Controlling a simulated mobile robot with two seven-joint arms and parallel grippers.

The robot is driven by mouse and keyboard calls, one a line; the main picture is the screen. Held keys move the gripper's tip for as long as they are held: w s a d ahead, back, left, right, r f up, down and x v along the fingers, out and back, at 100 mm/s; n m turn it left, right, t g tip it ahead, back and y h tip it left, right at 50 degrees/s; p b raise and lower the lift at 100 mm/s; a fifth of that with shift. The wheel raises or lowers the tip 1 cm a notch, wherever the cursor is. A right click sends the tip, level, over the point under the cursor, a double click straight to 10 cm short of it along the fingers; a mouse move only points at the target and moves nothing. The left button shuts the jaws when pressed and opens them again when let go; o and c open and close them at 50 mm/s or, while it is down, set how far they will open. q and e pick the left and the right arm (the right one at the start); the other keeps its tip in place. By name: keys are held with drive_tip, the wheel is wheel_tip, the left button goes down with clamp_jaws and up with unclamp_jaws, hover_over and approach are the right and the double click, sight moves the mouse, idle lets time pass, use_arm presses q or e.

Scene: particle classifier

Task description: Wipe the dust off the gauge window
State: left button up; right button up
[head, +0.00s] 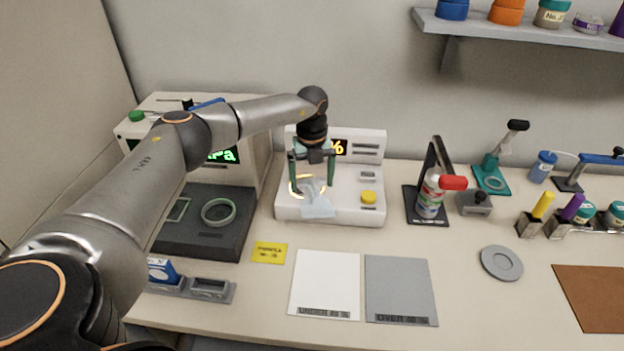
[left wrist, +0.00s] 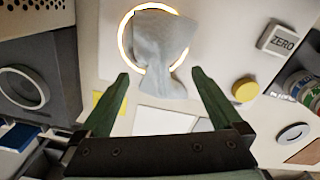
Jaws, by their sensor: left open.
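The gauge window shows as a round face with a glowing ring (left wrist: 123,42) on the sloped front of a white instrument (head: 345,207). A pale grey-blue cloth (head: 319,206) lies crumpled over most of it, with one end hanging down past the ring. The cloth also shows in the left wrist view (left wrist: 160,42) and hides the window's middle, so I cannot see any dust. My left gripper (head: 312,188) is open and empty, with its green fingers apart on either side of the cloth. My right gripper is out of view.
A yellow button (head: 368,197) and a ZERO key (left wrist: 282,40) sit right of the window. A dark-based machine (head: 205,238) stands close on the left. A spray can (head: 430,195) on a black stand is to the right. White (head: 325,280) and grey (head: 400,285) mats lie in front.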

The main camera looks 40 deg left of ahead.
use_arm(q)
drive_tip(key=shift+f+b, duration=0.5)
drive_tip(key=shift+f, duration=0.6)
drive_tip(key=c, duration=1.5)
drive_tip(key=shift+f, duration=0.1)
clamp_jaws()
drive_tip(key=shift+d, duration=0.1)
